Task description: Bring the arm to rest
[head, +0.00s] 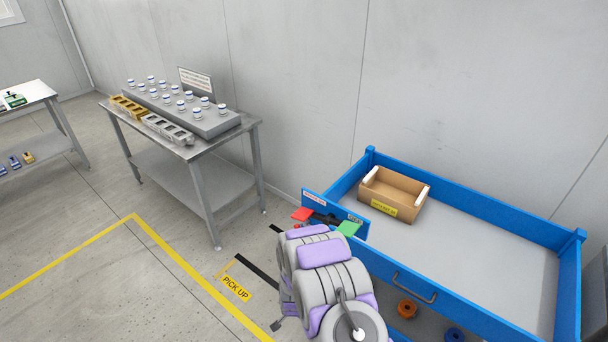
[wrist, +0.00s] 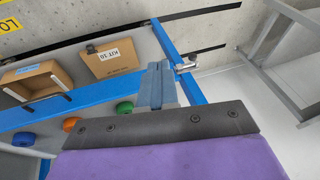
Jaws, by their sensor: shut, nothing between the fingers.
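My arm, with grey and purple links, reaches forward at the lower middle of the head view, in front of the blue cart's left end. My gripper (wrist: 156,84) shows in the wrist view as two blue-grey fingers pressed together, with nothing between them. In that view its tips overlap the blue rail of the cart (wrist: 185,70); I cannot tell whether they touch it. In the head view the gripper is largely hidden by the arm or too small to make out.
The blue cart (head: 480,203) holds an open cardboard box (head: 400,211). A metal table (head: 196,157) with a grey rack (head: 190,118) stands left. Open floor with yellow lines lies at lower left.

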